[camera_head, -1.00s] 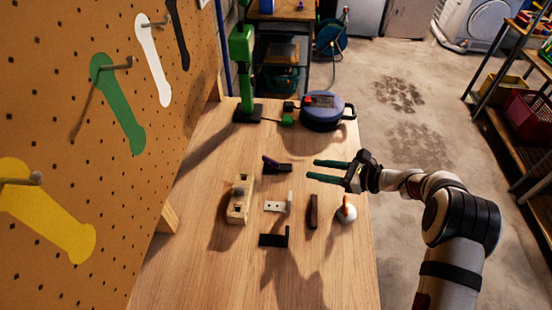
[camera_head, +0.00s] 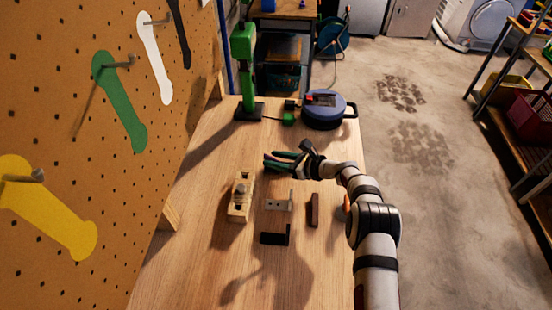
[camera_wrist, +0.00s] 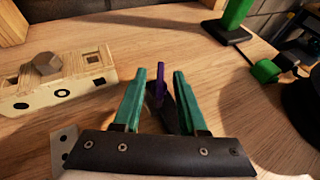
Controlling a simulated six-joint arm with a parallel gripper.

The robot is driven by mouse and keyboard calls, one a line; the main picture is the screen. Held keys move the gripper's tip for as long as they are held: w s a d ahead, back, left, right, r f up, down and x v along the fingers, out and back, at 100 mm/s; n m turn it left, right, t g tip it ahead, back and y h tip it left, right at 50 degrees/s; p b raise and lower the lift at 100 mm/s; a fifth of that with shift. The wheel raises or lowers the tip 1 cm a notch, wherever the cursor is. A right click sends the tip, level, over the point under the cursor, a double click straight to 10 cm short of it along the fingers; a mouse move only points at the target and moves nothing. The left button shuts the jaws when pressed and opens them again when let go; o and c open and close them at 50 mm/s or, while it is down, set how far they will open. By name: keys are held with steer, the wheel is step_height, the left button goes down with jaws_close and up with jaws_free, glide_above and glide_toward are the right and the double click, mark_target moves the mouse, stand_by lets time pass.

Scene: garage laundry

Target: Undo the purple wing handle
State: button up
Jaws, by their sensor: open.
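The purple wing handle (camera_wrist: 159,88) stands upright in the wrist view, between the two green fingers of my gripper (camera_wrist: 162,72). A dark part shows below and to the right of it, partly hidden by the right finger and the gripper body. My gripper is open, with a finger on each side of the handle; I cannot tell if either touches it. In the head view my gripper (camera_head: 271,160) is over the far row of fixtures on the wooden bench and hides most of the purple handle's fixture.
A wooden block with a knob (camera_head: 240,198) stands left of the gripper. A pale bracket (camera_head: 277,205), a black bracket (camera_head: 273,239) and a brown bar (camera_head: 313,210) lie nearer. A blue round device (camera_head: 323,112) and green stand (camera_head: 243,60) are behind. Bench front is clear.

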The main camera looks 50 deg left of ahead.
jaws_close()
steer(key=shift+w+a+n+g, duration=0.1)
steer(key=shift+a+n+g, duration=0.05)
steer(key=shift+n+g, duration=0.25)
steer(key=shift+n+g+h, duration=0.3)
steer(key=shift+g, duration=0.1)
jaws_free()
